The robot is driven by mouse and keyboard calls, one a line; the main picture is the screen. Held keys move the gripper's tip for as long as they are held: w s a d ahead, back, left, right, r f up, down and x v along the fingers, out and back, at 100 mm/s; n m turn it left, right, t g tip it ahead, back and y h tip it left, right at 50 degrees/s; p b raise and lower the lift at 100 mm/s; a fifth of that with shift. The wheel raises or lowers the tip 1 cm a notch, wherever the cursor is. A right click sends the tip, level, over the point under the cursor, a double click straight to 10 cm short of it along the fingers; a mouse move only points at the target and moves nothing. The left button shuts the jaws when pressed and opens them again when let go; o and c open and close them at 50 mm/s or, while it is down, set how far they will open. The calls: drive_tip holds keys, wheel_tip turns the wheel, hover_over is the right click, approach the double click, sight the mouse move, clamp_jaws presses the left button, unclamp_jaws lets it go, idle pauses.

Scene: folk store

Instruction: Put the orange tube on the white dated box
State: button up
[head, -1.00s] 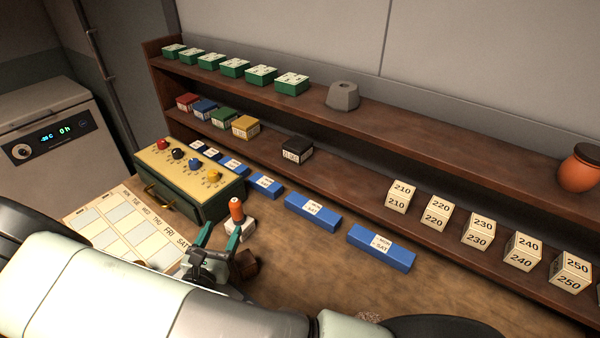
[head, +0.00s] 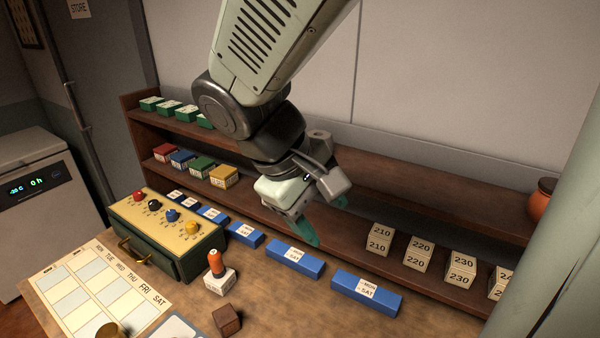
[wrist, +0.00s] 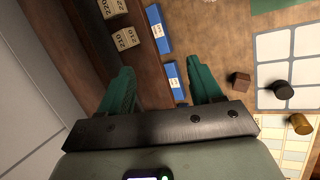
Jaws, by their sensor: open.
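The orange tube (head: 216,261) stands upright on top of the small white box (head: 221,283), on the wooden counter in front of the green-and-cream cabinet. Dark print shows on the box's side but is too small to read. My gripper (head: 325,221) is open and empty. It is raised in front of the shelves, right of and well apart from the tube. In the wrist view, its green fingers (wrist: 163,78) are spread with nothing held between them. I cannot make out the tube or the white box in that view.
A brown block (head: 227,320) sits beside the white box. Blue boxes (head: 295,260) line the counter's back. The cabinet (head: 170,232) with coloured knobs stands left. Numbered blocks (head: 380,239) sit on the lower shelf. A calendar sheet (head: 98,291) lies at front left.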

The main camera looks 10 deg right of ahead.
drive_tip(key=s+r+m+t+y, duration=0.4)
drive_tip(key=s+r+m+y, duration=0.1)
drive_tip(key=s+r, duration=0.3)
drive_tip(key=shift+s+a+m+t, duration=0.3)
drive_tip(key=shift+a+m, duration=0.15)
drive_tip(key=shift+m, duration=0.15)
idle(0.5)
